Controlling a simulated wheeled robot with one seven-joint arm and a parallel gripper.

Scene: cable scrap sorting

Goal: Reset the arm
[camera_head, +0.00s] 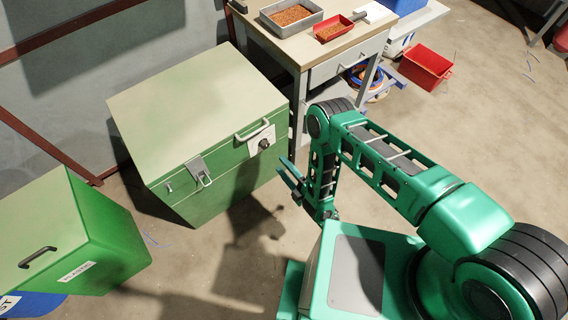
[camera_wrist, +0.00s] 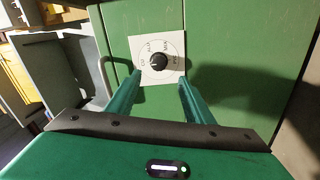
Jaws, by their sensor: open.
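My gripper (camera_head: 288,180) is open and empty, held in front of the green machine (camera_head: 200,115). In the wrist view my gripper (camera_wrist: 160,85) has its two green fingers apart, pointing toward a white dial plate with a black knob (camera_wrist: 159,61) on the machine's green front. The knob shows between and just beyond the fingertips; in the head view the fingertips are apart from the dial plate (camera_head: 262,140). The arm is folded, its forearm hanging down to the gripper.
A workbench (camera_head: 310,45) holds a grey tray (camera_head: 291,14) and a red scoop-like tray (camera_head: 334,28) of copper-coloured bits. A red bin (camera_head: 425,67) stands on the floor at right. A green bin labelled plastic (camera_head: 110,235) is at lower left. Floor at right is mostly clear.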

